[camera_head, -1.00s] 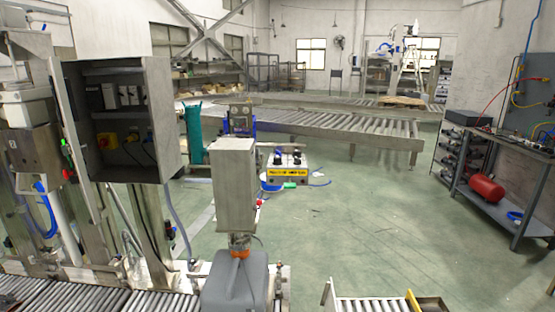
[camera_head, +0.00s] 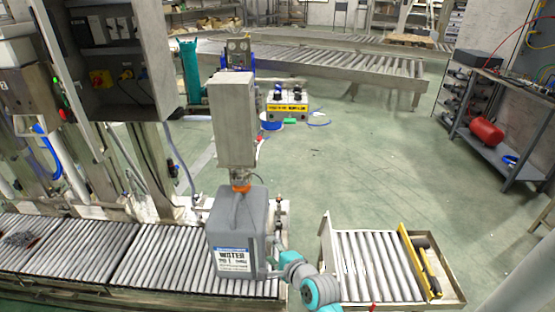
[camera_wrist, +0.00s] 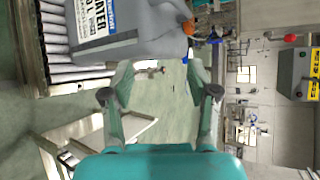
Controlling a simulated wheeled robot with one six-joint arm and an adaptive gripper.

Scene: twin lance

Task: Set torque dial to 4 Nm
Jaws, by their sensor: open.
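No torque dial with a readable scale can be made out in either view. A yellow-fronted grey control box (camera_head: 287,105) with dark knobs on top stands beyond the jug in the head view; its markings are too small to read. The wrist view shows a grey box with a yellow label (camera_wrist: 312,75) and a red knob (camera_wrist: 290,38) at the right edge; I cannot tell if it is the same box. My gripper (camera_wrist: 162,73) is open and empty, with the grey water jug (camera_wrist: 135,30) beyond its fingers. My teal wrist (camera_head: 322,287) is right of the jug in the head view.
The grey jug (camera_head: 238,225) stands on the roller conveyor (camera_head: 150,265) under a metal column (camera_head: 235,120). A short roller section (camera_head: 375,268) lies right. A workbench (camera_head: 510,100) holds a red tank (camera_head: 486,131).

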